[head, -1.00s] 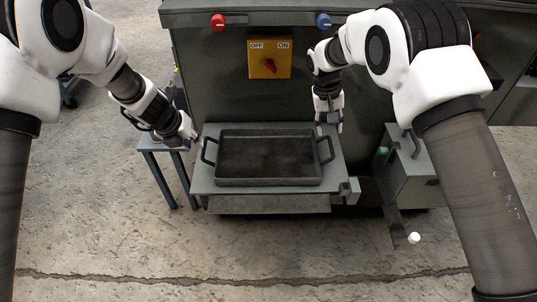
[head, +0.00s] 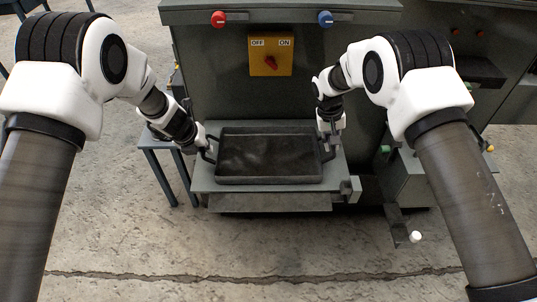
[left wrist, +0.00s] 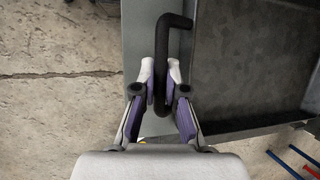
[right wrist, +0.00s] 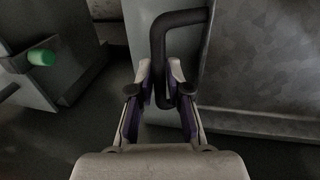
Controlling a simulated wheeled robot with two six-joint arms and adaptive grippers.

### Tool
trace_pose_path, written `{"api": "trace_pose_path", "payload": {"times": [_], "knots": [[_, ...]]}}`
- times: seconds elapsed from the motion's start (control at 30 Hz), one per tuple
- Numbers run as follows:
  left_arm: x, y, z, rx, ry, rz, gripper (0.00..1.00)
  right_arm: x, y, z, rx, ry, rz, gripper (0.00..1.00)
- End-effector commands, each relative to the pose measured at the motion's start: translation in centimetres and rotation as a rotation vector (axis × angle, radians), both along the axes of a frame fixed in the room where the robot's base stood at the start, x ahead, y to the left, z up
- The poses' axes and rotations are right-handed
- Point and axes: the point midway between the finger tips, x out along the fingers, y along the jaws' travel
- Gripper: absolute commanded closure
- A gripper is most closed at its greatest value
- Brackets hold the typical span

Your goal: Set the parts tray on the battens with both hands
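The dark grey rectangular parts tray (head: 268,180) lies flat over a grey plate (head: 205,184) in front of the machine, a black handle at each end. My left gripper (head: 207,146) is at the tray's left handle (left wrist: 178,20); in the left wrist view its fingers (left wrist: 160,82) close on both sides of the bar. My right gripper (head: 331,132) is at the right handle (right wrist: 182,18); in the right wrist view its fingers (right wrist: 160,82) also flank the bar closely. I cannot make out the battens.
The machine front (head: 210,95) rises behind the tray, with a yellow OFF/ON switch plate (head: 270,56), a red knob (head: 218,18) and a blue knob (head: 325,18). A small blue-legged table (head: 165,172) stands left. A grey box (head: 405,175) stands right. The floor in front is clear.

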Motion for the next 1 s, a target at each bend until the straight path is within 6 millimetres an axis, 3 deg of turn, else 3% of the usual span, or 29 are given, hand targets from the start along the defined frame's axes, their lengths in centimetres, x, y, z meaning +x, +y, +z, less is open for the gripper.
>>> {"api": "trace_pose_path", "payload": {"times": [0.4,0.8,1.0], "knots": [[0.0,0.0,0.2,0.000,0.000,0.000,1.00,0.0,0.0,0.2,0.000,0.000,0.000,1.00],[0.0,0.0,5.0,0.000,0.000,0.000,1.00,0.0,0.0,5.0,0.000,0.000,0.000,1.00],[0.0,0.0,5.0,-0.001,0.000,0.000,1.00,0.0,0.0,5.1,0.000,0.000,0.000,1.00]]}}
